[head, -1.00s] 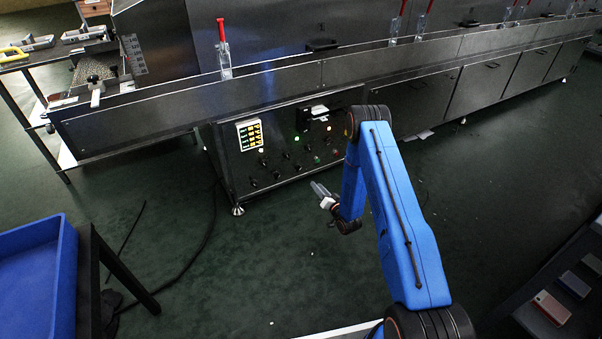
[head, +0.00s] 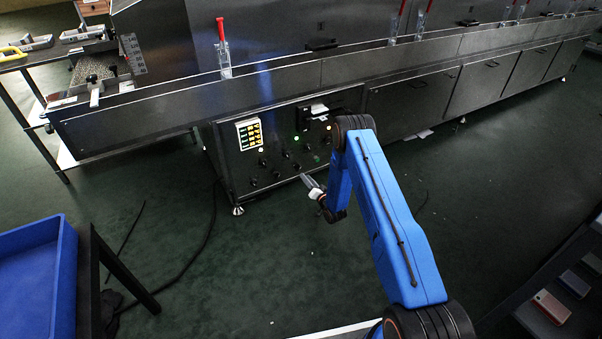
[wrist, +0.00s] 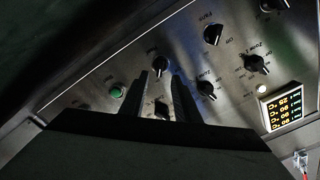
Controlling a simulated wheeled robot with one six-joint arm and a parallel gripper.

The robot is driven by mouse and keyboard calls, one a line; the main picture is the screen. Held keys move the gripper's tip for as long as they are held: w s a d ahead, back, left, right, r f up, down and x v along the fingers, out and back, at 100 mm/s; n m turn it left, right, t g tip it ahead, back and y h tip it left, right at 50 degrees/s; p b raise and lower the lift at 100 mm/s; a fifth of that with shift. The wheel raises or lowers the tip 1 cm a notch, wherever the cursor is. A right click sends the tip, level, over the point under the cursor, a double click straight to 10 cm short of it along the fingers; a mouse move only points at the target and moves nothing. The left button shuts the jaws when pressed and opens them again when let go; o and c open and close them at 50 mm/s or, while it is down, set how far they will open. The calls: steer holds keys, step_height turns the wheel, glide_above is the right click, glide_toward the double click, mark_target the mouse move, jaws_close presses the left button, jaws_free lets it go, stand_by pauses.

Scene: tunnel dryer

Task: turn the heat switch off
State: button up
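The dryer's control panel (head: 232,172) carries several black rotary knobs and a lit display. In the wrist view, knobs show at the upper left (wrist: 160,64), at the top (wrist: 213,33), at the right (wrist: 257,63), at the centre right (wrist: 206,90) and low between my fingers (wrist: 162,108). The labels are too small and tilted to tell surely which is the heat switch. My gripper (head: 306,181) is in front of the panel's lower right part. Its fingers (wrist: 168,84) are apart with nothing held; I cannot tell whether they touch a knob.
A green button (wrist: 118,90) and the lit display (wrist: 275,110) are on the same panel. The conveyor edge (head: 290,68) runs above it. A blue bin (head: 62,290) stands on a table at the lower left.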

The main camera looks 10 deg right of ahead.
mark_target(299, 169)
steer(key=x, duration=0.6)
steer(key=shift+w, duration=0.3)
steer(key=shift+a, duration=0.1)
jaws_close()
